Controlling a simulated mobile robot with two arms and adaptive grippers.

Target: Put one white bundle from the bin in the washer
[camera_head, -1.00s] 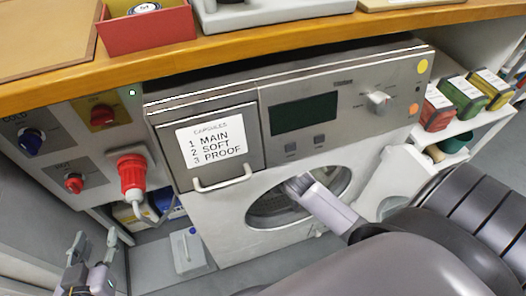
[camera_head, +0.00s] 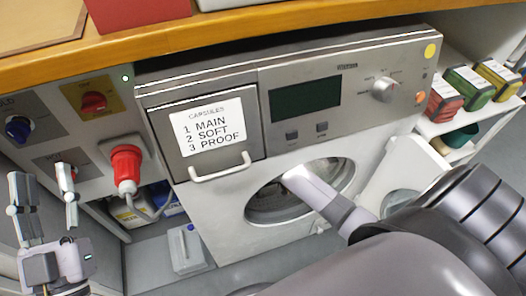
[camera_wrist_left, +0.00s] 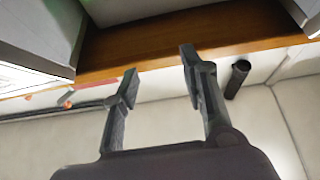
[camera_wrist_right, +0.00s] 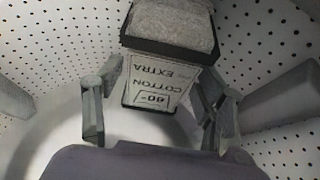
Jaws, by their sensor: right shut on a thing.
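The washer (camera_head: 222,228) stands under the wooden counter, with its round door (camera_head: 392,178) swung open to the right. My right arm reaches into its drum opening, so the right gripper is hidden in the head view. In the right wrist view, my right gripper (camera_wrist_right: 158,100) is inside the perforated drum (camera_wrist_right: 55,45). It is shut on a pale, greyish-white bundle (camera_wrist_right: 172,24) with a dark band and a label reading EXTRA COTTON 60°. My left gripper (camera_head: 42,186) is open and empty, left of the washer near the control panel. The bin is not in view.
A red plug (camera_head: 126,168) with a grey cable sticks out from the panel left of the washer. The capsule drawer handle (camera_head: 220,174) juts out. Red, green and yellow boxes (camera_head: 468,86) stand on the right shelf. The counter edge (camera_head: 230,36) overhangs above.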

